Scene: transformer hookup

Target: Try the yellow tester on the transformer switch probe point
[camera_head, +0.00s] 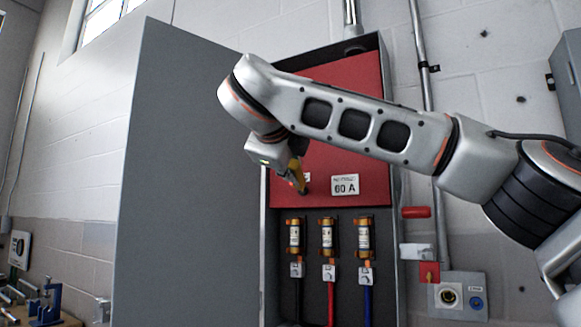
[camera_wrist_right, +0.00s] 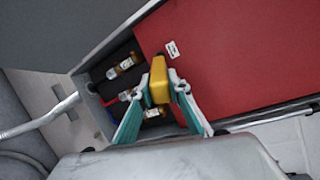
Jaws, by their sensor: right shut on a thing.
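The yellow tester (camera_head: 297,173) is held in my right gripper (camera_head: 291,162), with its lower end close in front of the red panel (camera_head: 340,110) of the open grey cabinet. A small red glow shows at the tester. In the right wrist view the yellow tester (camera_wrist_right: 159,80) sits between the teal fingers of my right gripper (camera_wrist_right: 161,92), which is shut on it. I cannot tell whether the tester's tip touches anything. The probe point is not clear to see; the gripper and tester cover part of the panel there. My left gripper is not in view.
The cabinet's grey door (camera_head: 190,170) stands open on the left. A 60 A label (camera_head: 345,185) is on the panel. Below are three fuses (camera_head: 327,235) with black, red and blue cables. A red handle (camera_head: 416,212) and a socket box (camera_head: 458,296) are at the right.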

